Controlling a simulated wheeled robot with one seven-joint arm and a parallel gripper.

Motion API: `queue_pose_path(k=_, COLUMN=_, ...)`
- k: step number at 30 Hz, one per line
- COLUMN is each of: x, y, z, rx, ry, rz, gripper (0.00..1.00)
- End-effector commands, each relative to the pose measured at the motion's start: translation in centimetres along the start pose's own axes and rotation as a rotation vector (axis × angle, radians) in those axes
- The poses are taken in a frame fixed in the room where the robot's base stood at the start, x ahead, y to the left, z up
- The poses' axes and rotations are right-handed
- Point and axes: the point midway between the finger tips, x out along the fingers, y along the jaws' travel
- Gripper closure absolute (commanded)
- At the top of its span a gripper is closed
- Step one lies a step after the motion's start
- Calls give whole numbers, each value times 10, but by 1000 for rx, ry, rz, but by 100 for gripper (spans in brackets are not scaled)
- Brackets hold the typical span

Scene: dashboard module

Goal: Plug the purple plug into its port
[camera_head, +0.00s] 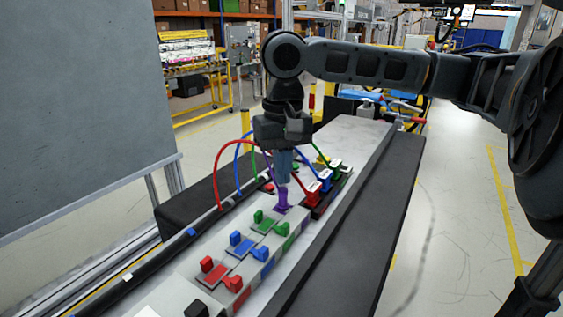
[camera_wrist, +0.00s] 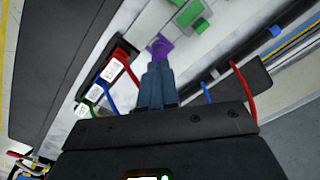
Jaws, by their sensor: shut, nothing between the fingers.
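The purple plug (camera_head: 283,197) stands at the far end of the row of grey port blocks, directly below my fingertips. It also shows in the wrist view (camera_wrist: 159,46), just past the fingertips. My gripper (camera_head: 284,180) points down with its blue-grey fingers shut and empty. The fingertips (camera_wrist: 157,66) are at or just above the plug's top; whether they touch it I cannot tell. The purple port is hidden under or behind the plug, and how deep the plug sits cannot be seen. A small purple mark (camera_head: 304,225) shows on the block's side.
Nearer on the blocks are green (camera_head: 260,216), blue (camera_head: 241,243) and red (camera_head: 214,270) pieces. Red (camera_head: 313,194), blue (camera_head: 325,180) and green plugs with cables stand in a dark holder to the right. Cables arch beside my gripper. A grey panel (camera_head: 80,110) stands left.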

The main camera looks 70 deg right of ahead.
Motion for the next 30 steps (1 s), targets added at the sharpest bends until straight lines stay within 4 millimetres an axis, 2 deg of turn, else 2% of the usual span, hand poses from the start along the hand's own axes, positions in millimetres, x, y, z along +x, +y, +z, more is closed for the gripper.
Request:
queue_pose_path(k=1, x=9, y=0, z=0, rx=0, ry=0, rz=1, gripper=100)
queue_pose_path(k=5, x=13, y=0, z=0, rx=1, ry=-1, rz=1, gripper=100)
queue_pose_path(k=30, x=17, y=0, z=0, rx=1, ry=-1, rz=0, gripper=100)
